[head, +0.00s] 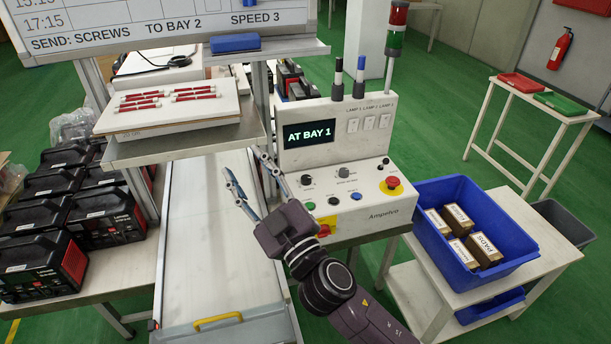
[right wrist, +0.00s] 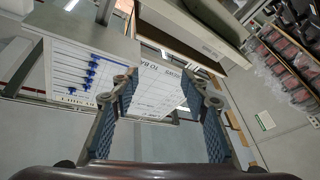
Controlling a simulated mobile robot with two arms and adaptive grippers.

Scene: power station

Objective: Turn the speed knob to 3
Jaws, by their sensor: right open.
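The control console (head: 375,212) shows "AT BAY 1" on its screen (head: 309,133). Two dark knobs stand on its sloped face, a left knob (head: 307,180) and a middle knob (head: 343,171). Their labels and pointer settings are too small to read, so I cannot tell which is the speed knob. My right gripper (head: 246,163) is open and empty, left of the console and over the conveyor's right side, apart from the knobs. In the right wrist view its open fingers (right wrist: 160,98) frame the whiteboard (right wrist: 150,85). My left gripper is not in view.
The whiteboard (head: 130,42) reads "SEND: SCREWS TO BAY 2 SPEED 3". A red stop button (head: 392,182) and several small buttons share the console face. The conveyor (head: 205,240) lies left, with a shelf (head: 185,142) above it. A blue bin (head: 470,235) stands right.

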